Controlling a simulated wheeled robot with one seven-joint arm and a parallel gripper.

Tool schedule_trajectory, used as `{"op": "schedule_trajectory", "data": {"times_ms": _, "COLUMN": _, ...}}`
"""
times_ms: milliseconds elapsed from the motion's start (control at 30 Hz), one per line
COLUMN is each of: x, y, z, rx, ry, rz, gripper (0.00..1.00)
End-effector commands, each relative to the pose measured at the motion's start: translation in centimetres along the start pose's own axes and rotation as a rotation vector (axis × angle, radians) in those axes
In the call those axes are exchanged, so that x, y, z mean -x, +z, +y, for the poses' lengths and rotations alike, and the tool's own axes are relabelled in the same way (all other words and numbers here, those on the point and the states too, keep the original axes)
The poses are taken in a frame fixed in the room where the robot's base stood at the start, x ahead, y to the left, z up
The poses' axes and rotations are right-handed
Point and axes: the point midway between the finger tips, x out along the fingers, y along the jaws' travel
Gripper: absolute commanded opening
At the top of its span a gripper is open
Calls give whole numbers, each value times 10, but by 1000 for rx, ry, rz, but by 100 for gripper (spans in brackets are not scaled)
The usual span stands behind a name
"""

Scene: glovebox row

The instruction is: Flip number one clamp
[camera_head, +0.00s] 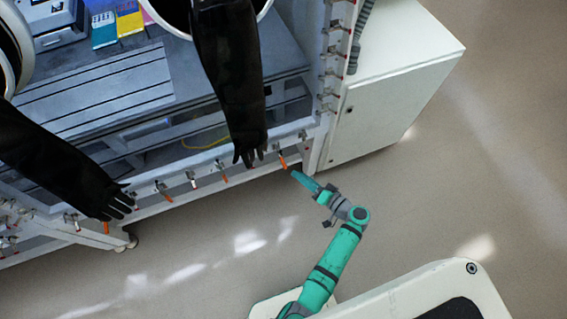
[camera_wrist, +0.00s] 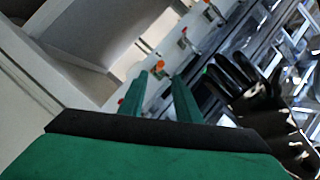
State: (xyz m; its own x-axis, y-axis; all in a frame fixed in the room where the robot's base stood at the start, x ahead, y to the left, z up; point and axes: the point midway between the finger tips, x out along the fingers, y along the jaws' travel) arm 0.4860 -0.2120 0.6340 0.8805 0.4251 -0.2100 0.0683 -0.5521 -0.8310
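Several toggle clamps with orange or red handles run along the lower front rail of the glovebox. The nearest clamp (camera_head: 283,161) has an orange handle hanging down at the rail's right end. No number shows, so I cannot tell which clamp is number one. My gripper (camera_head: 297,176) is just right of and below that handle, apart from it as far as I can see. In the wrist view my gripper (camera_wrist: 158,82) has its two green fingers spread with a gap between them. An orange handle (camera_wrist: 159,66) shows just beyond the fingertips, between them.
Two black gloves hang from the glovebox ports; the right glove (camera_head: 229,80) ends close to the left of the nearest clamp. A white cabinet (camera_head: 390,85) stands to the right. More clamps line the upright post (camera_head: 333,75). The floor (camera_head: 190,270) in front is clear.

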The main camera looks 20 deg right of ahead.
Motion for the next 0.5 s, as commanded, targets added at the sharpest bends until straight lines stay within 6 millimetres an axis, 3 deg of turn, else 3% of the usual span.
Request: {"op": "schedule_trajectory", "data": {"times_ms": 500, "x": -83, "y": 1, "z": 0, "rx": 0, "ry": 1, "rz": -2, "gripper": 30}}
